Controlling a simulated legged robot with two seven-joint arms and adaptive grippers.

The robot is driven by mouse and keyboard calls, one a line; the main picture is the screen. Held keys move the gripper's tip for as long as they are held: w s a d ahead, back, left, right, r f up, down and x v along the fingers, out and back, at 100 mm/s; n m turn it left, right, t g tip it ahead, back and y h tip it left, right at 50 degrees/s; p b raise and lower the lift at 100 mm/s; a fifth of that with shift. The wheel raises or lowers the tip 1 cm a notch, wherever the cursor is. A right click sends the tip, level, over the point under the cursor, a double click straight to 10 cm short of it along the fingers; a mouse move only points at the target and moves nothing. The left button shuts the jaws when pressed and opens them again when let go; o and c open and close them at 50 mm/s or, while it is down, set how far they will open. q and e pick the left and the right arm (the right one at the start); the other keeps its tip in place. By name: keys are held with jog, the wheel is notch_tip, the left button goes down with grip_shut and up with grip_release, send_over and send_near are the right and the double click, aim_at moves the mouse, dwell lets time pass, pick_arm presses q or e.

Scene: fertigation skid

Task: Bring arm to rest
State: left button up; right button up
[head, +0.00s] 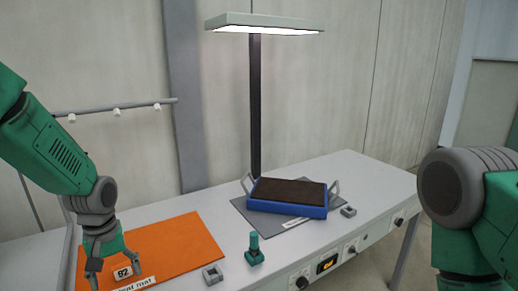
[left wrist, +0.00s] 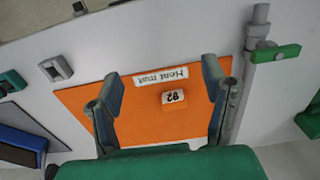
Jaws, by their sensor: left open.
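My left gripper (head: 110,268) hangs low over the orange mat (head: 180,245) at the left of the bench, its fingers spread. In the left wrist view my gripper (left wrist: 158,95) is open and empty, with a small orange block (left wrist: 173,111) bearing a white "82" label showing between the fingers. The block's label also shows in the head view (head: 122,272), beside the fingers; I cannot tell the gap between block and fingers. My right arm shows at the right edge, but its gripper is out of view.
A blue tray (head: 287,209) with a dark top sits on a grey mat (head: 245,207). A green knobbed piece (head: 254,250) and small grey square holders (head: 212,274) stand near the front edge. A lamp (head: 265,22) rises behind. A green-handled pipe (left wrist: 275,53) stands beside the orange mat.

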pick_arm(q)
jog(key=shift+m, duration=0.7)
jog(key=s+f, duration=0.1)
jog(key=f, duration=0.1)
jog(key=s+f, duration=0.1)
jog(key=f, duration=0.2)
jog(key=s+d+f+b, duration=0.1)
jog(key=s+f, duration=0.1)
jog(key=f, duration=0.1)
jog(key=s+f+m+b, duration=0.1)
jog(key=s+f+m, duration=0.1)
jog(key=s+f, duration=0.3)
jog(key=s+d+f+m+b, duration=0.1)
jog(key=s+f, duration=0.5)
jog(key=s, duration=0.6)
jog(key=s+d+f+m+b, duration=0.1)
jog(key=s+f+m+b, duration=0.1)
jog(key=s+f, duration=0.3)
jog(key=s, duration=0.4)
jog(key=shift+s+d+f+m+t, duration=0.25)
jog(key=shift+m+t, duration=0.05)
jog(key=shift+t, duration=0.1)
pick_arm(e)
jog(key=f, duration=0.5)
jog(key=shift+s+a, duration=0.15)
jog(key=shift+s, duration=0.05)
